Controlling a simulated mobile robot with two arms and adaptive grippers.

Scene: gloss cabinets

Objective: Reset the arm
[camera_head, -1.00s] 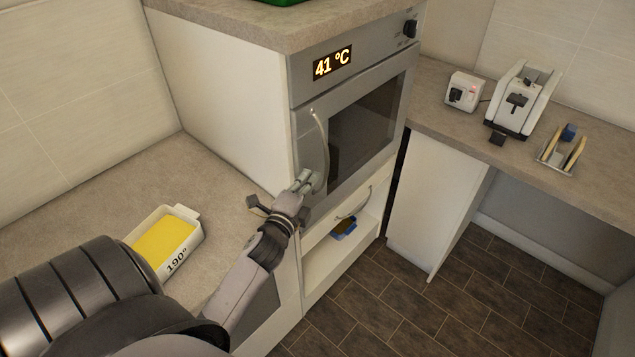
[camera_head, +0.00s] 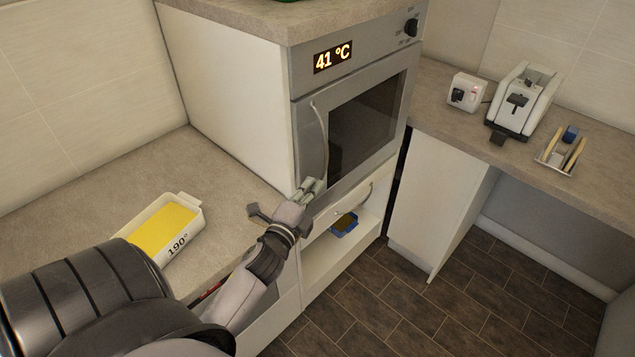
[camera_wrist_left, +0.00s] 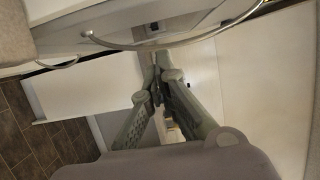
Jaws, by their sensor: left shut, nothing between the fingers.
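My left gripper (camera_head: 312,186) is shut and empty in front of the lower left part of the oven door. The oven (camera_head: 362,118) is closed, with a curved metal handle (camera_head: 321,140) on the left of its door and a display reading 41 °C. The gripper is just below the handle and does not hold it; the head view does not settle whether they touch. In the left wrist view, the shut fingers (camera_wrist_left: 157,85) are apart from a curved handle (camera_wrist_left: 185,43). My right gripper is in neither view.
A white dish (camera_head: 190,240) with yellow content, marked 190°, stands on the left counter (camera_head: 110,180). On the right counter (camera_head: 440,110) stand a small white device (camera_head: 466,92), a toaster (camera_head: 521,100) and a holder (camera_head: 562,153).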

